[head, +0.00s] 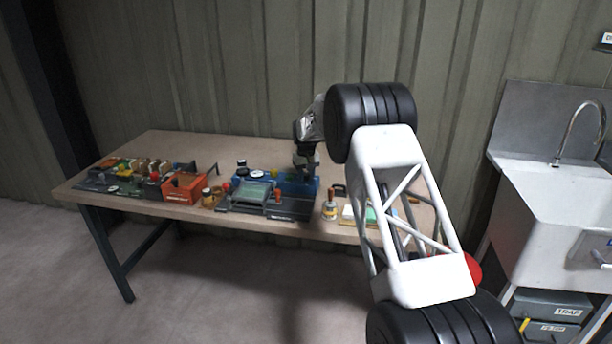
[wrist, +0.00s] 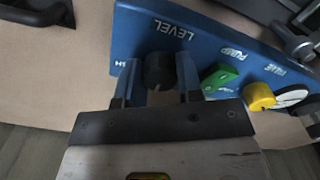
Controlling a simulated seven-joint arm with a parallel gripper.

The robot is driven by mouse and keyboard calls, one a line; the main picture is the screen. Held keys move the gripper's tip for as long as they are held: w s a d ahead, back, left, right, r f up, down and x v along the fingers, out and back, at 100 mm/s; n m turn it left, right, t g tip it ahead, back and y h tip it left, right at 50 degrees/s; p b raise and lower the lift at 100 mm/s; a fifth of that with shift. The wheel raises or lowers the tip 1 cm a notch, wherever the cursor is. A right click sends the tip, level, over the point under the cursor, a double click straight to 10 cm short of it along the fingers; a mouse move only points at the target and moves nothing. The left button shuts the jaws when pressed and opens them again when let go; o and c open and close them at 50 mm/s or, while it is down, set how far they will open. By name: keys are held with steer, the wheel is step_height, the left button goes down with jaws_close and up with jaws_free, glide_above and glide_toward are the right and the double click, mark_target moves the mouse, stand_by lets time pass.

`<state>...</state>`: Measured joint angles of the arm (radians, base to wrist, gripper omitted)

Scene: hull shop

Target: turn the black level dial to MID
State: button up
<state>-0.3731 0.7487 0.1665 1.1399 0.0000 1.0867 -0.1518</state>
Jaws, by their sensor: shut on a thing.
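The black level dial (wrist: 158,68) sits on a blue panel (wrist: 215,35), under the word LEVEL, in the wrist view. My gripper (wrist: 157,78) has one finger on each side of the dial and is shut on it. A short label left of the fingers is only partly readable. No MID mark shows, and I cannot tell where the dial points. In the head view the blue panel (head: 303,188) is on the bench, with my gripper (head: 305,170) down at it; the dial is hidden there.
Right of the dial are a green switch (wrist: 220,78), a yellow knob (wrist: 261,96) and a white round part (wrist: 292,96). The bench (head: 160,145) also holds a grey-screened device (head: 252,193), an orange box (head: 187,187) and a bottle (head: 329,208). A sink (head: 560,200) stands at right.

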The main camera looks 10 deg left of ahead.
mark_target(306, 174)
steer(key=o, duration=0.9)
steer(key=shift+r, duration=0.1)
steer(key=shift+r, duration=3.85)
